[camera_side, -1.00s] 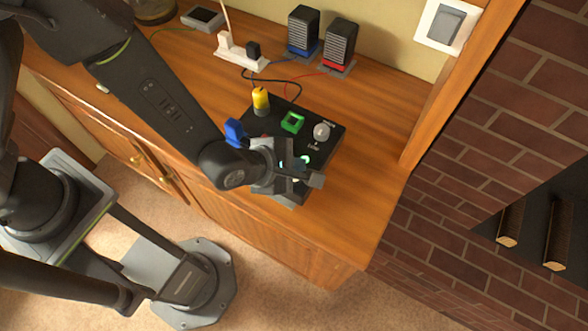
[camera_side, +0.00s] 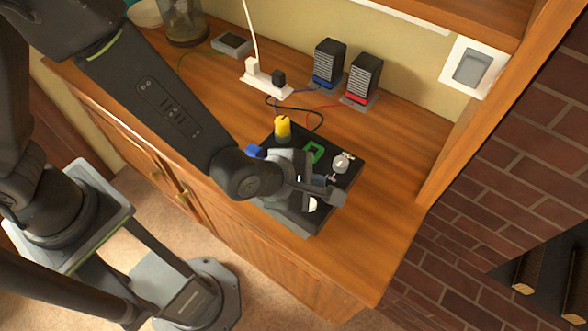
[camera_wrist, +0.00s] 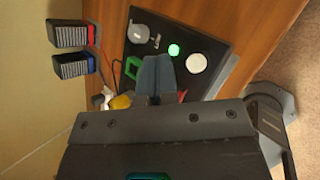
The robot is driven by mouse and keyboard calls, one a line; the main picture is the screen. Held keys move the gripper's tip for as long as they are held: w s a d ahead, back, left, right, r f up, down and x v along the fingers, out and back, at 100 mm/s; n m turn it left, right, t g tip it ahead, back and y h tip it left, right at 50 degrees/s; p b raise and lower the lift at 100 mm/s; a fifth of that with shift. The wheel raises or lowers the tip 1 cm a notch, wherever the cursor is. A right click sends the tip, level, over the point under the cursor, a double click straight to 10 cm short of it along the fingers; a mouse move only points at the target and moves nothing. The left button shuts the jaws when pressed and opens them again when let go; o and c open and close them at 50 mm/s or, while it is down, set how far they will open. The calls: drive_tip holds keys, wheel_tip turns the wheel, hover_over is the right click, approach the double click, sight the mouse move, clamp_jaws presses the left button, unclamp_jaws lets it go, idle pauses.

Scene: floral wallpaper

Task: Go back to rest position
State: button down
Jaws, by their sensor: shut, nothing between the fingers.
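My gripper (camera_side: 322,190) is shut and empty, hanging over the front part of a black control box (camera_side: 345,184) on the wooden cabinet. In the wrist view the closed blue-grey fingers (camera_wrist: 156,72) point over the box's panel (camera_wrist: 205,43). Beside them are a lit green button (camera_wrist: 173,49) and a white round button (camera_wrist: 196,63). A green square frame (camera_side: 315,152), a grey round knob (camera_side: 341,163) and a yellow part (camera_side: 283,127) stand on the box. A blue part (camera_side: 254,150) is partly hidden behind my arm.
Two black blocks, one on a blue base (camera_side: 328,62) and one on a red base (camera_side: 362,77), stand behind the box with cables. A white power strip (camera_side: 266,82), small grey device (camera_side: 232,45) and glass jar (camera_side: 184,22) are farther left. The cabinet top (camera_side: 400,150) is clear at right.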

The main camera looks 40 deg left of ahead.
drive_tip(key=a+r+m+g, duration=0.1)
drive_tip(key=a+r+m, duration=1)
drive_tip(key=a+r, duration=0.3)
drive_tip(key=s+a+r+m+g+y, duration=0.1)
drive_tip(key=s+a+r+m+y, duration=0.2)
drive_tip(key=s+a+r+m, duration=0.3)
drive_tip(key=s+a+m, duration=0.5)
drive_tip(key=a, duration=0.2)
drive_tip(key=shift+s+a+r+g+y, duration=0.2)
drive_tip(key=shift+a+r+g+y, duration=0.05)
drive_tip(key=shift+g+y, duration=0.15)
